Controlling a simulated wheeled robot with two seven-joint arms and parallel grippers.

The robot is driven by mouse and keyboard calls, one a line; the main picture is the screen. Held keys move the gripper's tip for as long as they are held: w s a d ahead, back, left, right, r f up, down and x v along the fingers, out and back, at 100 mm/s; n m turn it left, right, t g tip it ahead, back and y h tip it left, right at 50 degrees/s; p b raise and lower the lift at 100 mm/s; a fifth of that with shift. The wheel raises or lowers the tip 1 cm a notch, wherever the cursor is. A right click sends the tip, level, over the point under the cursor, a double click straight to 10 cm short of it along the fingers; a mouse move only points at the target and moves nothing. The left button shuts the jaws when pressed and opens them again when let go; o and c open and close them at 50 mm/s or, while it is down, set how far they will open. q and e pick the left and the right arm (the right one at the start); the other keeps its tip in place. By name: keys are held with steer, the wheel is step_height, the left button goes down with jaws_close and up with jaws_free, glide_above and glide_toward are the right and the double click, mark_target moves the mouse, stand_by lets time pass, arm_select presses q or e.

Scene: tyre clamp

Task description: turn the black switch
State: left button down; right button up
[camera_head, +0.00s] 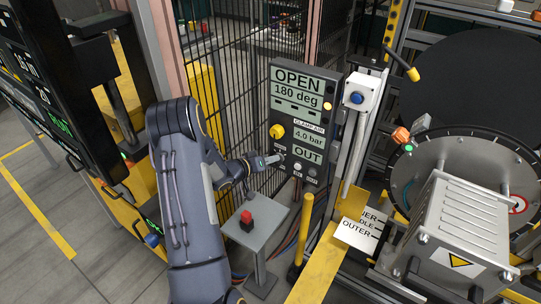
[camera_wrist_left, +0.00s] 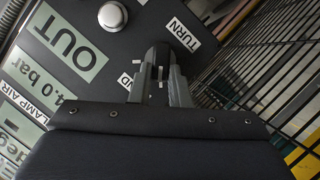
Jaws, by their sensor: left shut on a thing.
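The control panel (camera_head: 311,88) stands upright in the middle of the head view, with displays reading OPEN 180 deg, 4.0 bar and OUT. My left gripper (camera_head: 276,158) reaches its lower left part, beside the OUT display. In the left wrist view, the gripper (camera_wrist_left: 160,82) is shut on the black switch (camera_wrist_left: 157,54), whose rounded dark top shows between the fingers. A TURN label (camera_wrist_left: 184,34) sits beside the switch, and another label is partly covered by a finger. In the head view the gripper mostly hides the switch. My right gripper is not in view.
A yellow knob (camera_head: 277,131) is just above the gripper, and a pale round button (camera_head: 297,167) is below right. A red button (camera_head: 246,217) stands on a grey pedestal below. Wire fencing (camera_head: 235,70) is behind, and a yellow post (camera_head: 303,230) is right of the pedestal.

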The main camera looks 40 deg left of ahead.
arm_select(q)
steer(key=shift+a+n+h, duration=0.1)
steer(key=shift+n+h, duration=0.2)
steer(key=shift+n, duration=0.1)
steer(key=shift+f+p, duration=0.1)
steer(key=shift+p, duration=0.2)
steer(key=c, duration=1.4)
jaws_free()
steer(key=shift+o, duration=0.2)
